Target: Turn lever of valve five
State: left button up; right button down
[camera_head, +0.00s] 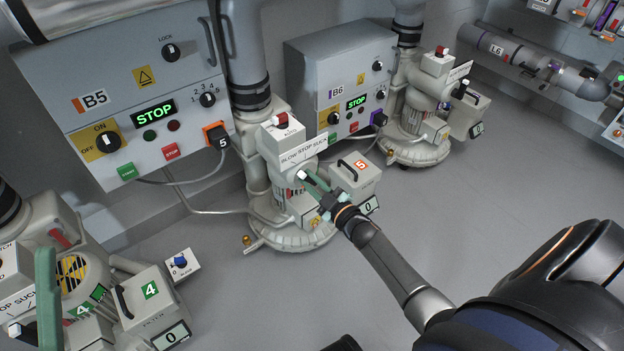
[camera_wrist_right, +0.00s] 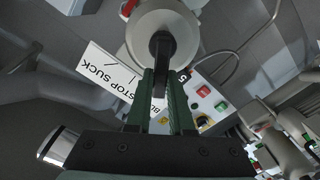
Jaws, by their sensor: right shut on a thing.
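Valve five is the pale unit (camera_head: 282,143) in the middle of the head view, with a "BLOW STOP SUCK" plate (camera_head: 303,151) on it. The plate also shows, turned over, in the right wrist view (camera_wrist_right: 103,72). My right gripper (camera_head: 311,181) reaches the front of this valve. In the right wrist view its green fingers (camera_wrist_right: 162,82) are shut on the dark lever (camera_wrist_right: 160,52), which comes from a round pale hub (camera_wrist_right: 178,28). The fingers hide part of the lever. A green finger of my left gripper (camera_head: 47,290) shows at lower left; its opening cannot be judged.
Control box B5 (camera_head: 95,97) hangs on the wall at left and B6 (camera_head: 330,85) behind the valve, both showing STOP. Unit four (camera_head: 140,300) stands at lower left. A counter box marked 5 (camera_head: 353,178) sits right beside the gripper.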

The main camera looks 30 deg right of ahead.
jog(key=shift+a+f+n, duration=0.15)
jog(key=shift+f+n, duration=0.05)
jog(key=shift+n, duration=0.6)
jog(key=c, duration=0.8)
grip_release()
jog(key=shift+s, duration=0.1)
jog(key=s+p, duration=0.3)
jog(key=s, duration=0.9)
jog(key=shift+s+d+p, duration=0.2)
jog(key=shift+d+p, duration=0.15)
jog(key=shift+d, duration=0.1)
jog(key=shift+r, duration=0.1)
